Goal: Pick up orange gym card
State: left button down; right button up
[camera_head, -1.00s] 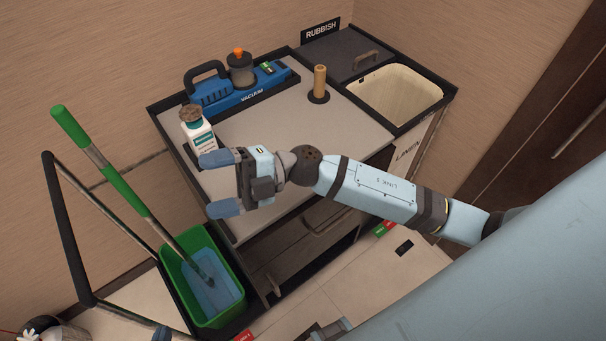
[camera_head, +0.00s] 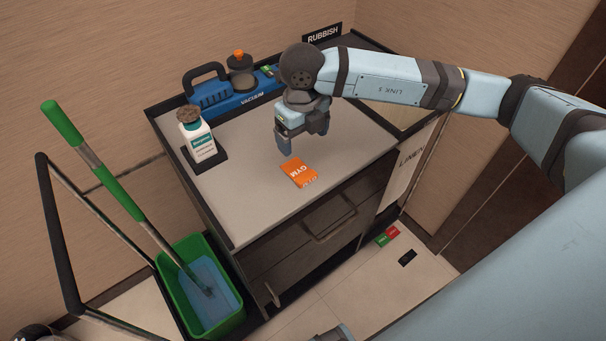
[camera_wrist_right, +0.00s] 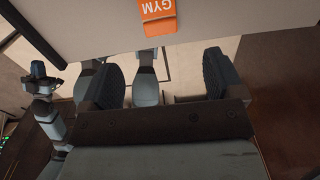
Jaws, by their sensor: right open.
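The orange gym card (camera_head: 298,172) lies flat on the light top of the cart, with white GYM lettering. It also shows at the top edge of the right wrist view (camera_wrist_right: 157,17), partly cut off. My right gripper (camera_head: 303,143) is open and empty, pointing down above the cart top. In the head view it is just behind the card, apart from it. Both spread fingers show in the right wrist view. A small bluish arm part at the left of the right wrist view may be my left gripper; its jaws are unclear.
A white bottle (camera_head: 201,143) in a dark holder stands left of the card. A blue vacuum (camera_head: 222,97) lies at the back. The rubbish and linen section is partly behind my right arm. A green bucket (camera_head: 181,285) with a mop stands left. The cart top around the card is clear.

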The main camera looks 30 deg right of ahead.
send_over(302, 174)
jog(key=f, duration=0.6)
jog(key=shift+w+d+f+p, duration=0.15)
jog(key=shift+w+d+p, duration=0.05)
jog(key=shift+w+p, duration=0.1)
notch_tip(302, 174, down, 4)
jog(key=shift+f+p, duration=0.1)
jog(key=shift+p, duration=0.5)
jog(key=shift+f, duration=0.5)
jog(key=c, duration=1)
